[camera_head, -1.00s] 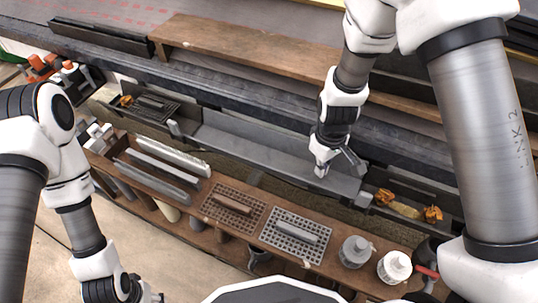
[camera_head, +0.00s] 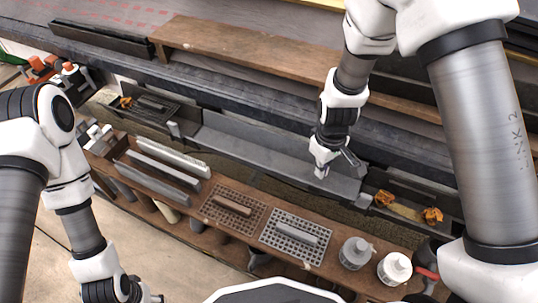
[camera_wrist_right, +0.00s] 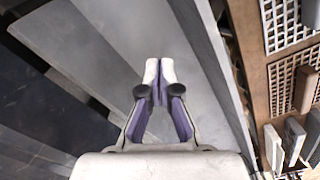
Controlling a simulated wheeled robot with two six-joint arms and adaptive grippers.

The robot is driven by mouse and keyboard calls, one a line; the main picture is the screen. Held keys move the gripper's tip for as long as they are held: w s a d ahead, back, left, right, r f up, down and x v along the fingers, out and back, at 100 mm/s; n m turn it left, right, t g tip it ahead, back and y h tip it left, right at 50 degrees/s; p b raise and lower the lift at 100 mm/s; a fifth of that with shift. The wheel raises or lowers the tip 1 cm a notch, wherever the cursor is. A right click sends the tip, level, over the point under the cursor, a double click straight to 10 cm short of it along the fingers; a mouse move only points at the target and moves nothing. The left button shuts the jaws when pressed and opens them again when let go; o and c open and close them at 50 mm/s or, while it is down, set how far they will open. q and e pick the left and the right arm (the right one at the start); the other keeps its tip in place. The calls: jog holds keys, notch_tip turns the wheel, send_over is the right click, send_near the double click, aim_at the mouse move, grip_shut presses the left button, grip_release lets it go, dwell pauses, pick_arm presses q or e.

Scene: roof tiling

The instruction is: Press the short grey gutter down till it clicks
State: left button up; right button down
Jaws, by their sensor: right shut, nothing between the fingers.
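The short grey gutter (camera_head: 255,150) lies along the roof edge in the middle of the head view, between two darker gutter pieces. It also fills much of the right wrist view as a smooth grey channel (camera_wrist_right: 205,75). My right gripper (camera_head: 321,172) is over the gutter's right part, pointing down. In the right wrist view its purple-lined fingers (camera_wrist_right: 158,68) are shut together with nothing between them. Whether the tips touch the gutter cannot be told. My left gripper (camera_head: 150,296) is partly in view at the bottom left; its fingers are not clear.
A brown wooden rack (camera_head: 190,210) in front holds grey strips, a brown grate (camera_head: 233,208), a grey grate (camera_head: 296,237) and two pots (camera_head: 394,268). Dark gutter pieces with orange leaves (camera_head: 432,215) lie at both ends. A brown plank (camera_head: 240,45) lies behind.

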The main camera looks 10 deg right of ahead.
jog(key=shift+f+b, duration=0.65)
jog(key=shift+f, duration=0.45)
dwell(0.8)
jog(key=shift+r, duration=0.1)
notch_tip(320, 180, up, 9)
jog(key=p, duration=0.9)
dwell(0.4)
